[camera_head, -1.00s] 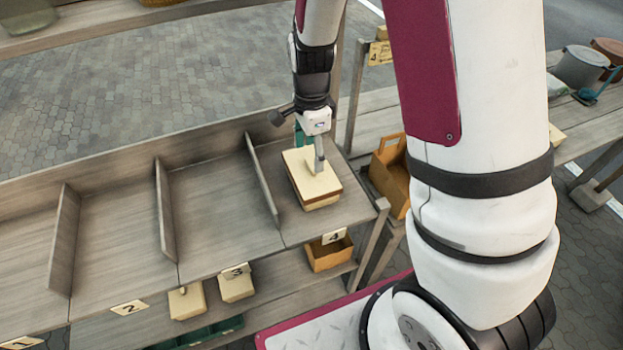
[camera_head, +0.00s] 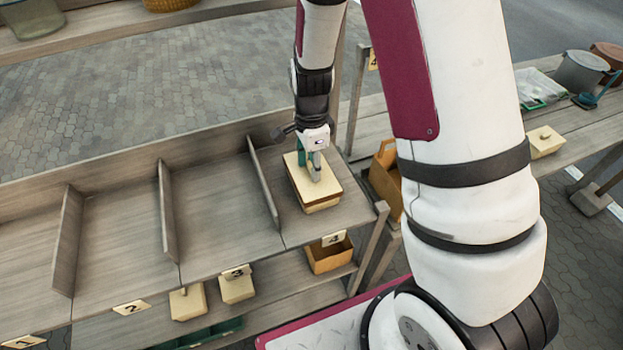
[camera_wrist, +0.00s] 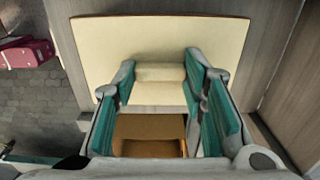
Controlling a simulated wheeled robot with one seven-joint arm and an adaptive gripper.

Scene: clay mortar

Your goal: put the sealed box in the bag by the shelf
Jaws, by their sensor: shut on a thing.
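The sealed box (camera_head: 307,205) has a cream lid with a small handle on top and stands in the compartment marked 4, at the right end of the shelf. My gripper (camera_head: 315,172) is on the lid from above, shut on the handle. In the wrist view the fingers (camera_wrist: 160,70) stand on either side of the pale handle (camera_wrist: 160,94), with the lid (camera_wrist: 160,42) filling the view above. I cannot tell whether the box touches the board. A tan-orange bag (camera_head: 382,178) stands right of the shelf, partly hidden by my arm.
A wooden divider (camera_head: 264,184) stands close left of the box; the compartments further left are empty. Below are an open orange box (camera_head: 329,259) and two small cream boxes (camera_head: 187,303) (camera_head: 237,288). At right, a table holds another cream box (camera_head: 546,141) and a grey pot (camera_head: 581,73).

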